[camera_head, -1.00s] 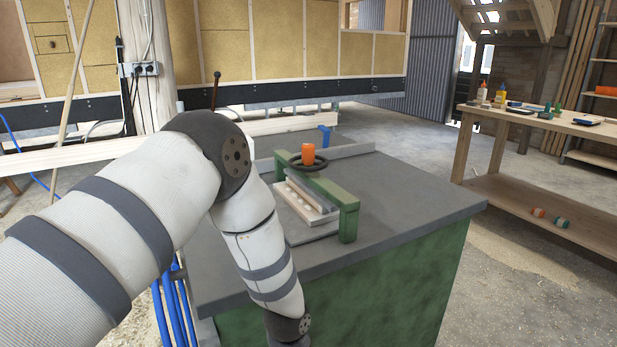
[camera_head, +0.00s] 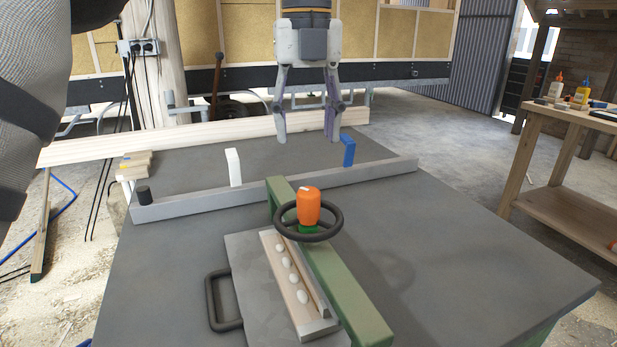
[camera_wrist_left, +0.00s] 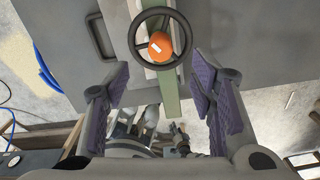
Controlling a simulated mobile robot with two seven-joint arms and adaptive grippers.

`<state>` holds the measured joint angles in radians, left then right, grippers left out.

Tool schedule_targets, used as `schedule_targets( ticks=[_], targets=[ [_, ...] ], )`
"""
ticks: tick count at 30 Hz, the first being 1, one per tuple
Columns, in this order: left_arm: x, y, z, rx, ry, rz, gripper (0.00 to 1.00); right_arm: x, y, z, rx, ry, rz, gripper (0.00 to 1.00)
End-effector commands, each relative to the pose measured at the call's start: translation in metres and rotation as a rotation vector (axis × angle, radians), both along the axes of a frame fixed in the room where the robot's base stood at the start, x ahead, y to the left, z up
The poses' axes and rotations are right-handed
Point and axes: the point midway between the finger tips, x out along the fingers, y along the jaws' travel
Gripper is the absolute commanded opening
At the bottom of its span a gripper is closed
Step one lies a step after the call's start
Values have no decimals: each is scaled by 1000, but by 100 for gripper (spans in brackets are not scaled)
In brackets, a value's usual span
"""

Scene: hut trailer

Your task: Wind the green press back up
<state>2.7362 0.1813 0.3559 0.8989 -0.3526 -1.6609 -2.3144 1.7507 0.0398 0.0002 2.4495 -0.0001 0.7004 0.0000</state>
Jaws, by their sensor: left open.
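The green press (camera_head: 345,295) stands on the grey bench top, its beam running from the back to the front right. A black handwheel (camera_head: 337,222) with an upright orange knob (camera_head: 309,205) sits on top of the beam. Under the beam is a wooden block with several white blobs (camera_head: 291,273) on a grey plate. My left gripper (camera_head: 308,138) points down, open and empty, above and behind the wheel. In the left wrist view the wheel (camera_wrist_left: 143,43) and the orange knob (camera_wrist_left: 161,46) lie beyond the open fingers, apart from them. My right gripper is not in view.
A grey rail (camera_head: 200,203) crosses the bench top behind the press, with a white block (camera_head: 233,167) and a blue block (camera_head: 349,151) by it. A black handle (camera_head: 212,302) is left of the press. The bench top right of the press is clear. A wooden workbench (camera_head: 570,140) stands at right.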

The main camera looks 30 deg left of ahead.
Motion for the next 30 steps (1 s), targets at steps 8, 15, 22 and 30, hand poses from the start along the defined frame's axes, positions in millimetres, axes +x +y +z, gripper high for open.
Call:
schedule_targets(
  ticks=[8, 15, 22, 30],
  targets=[
    [-2, 0, -53, 1, 1, -2, 50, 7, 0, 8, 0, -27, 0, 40],
    [-2, 0, -105, 1, -2, -1, 50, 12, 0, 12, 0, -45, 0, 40],
    [-1, -1, -119, 0, -1, 0, 50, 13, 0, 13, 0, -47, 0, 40],
    [-1, -1, -119, 1, -1, 0, 26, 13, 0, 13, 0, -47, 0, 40]
  ],
)
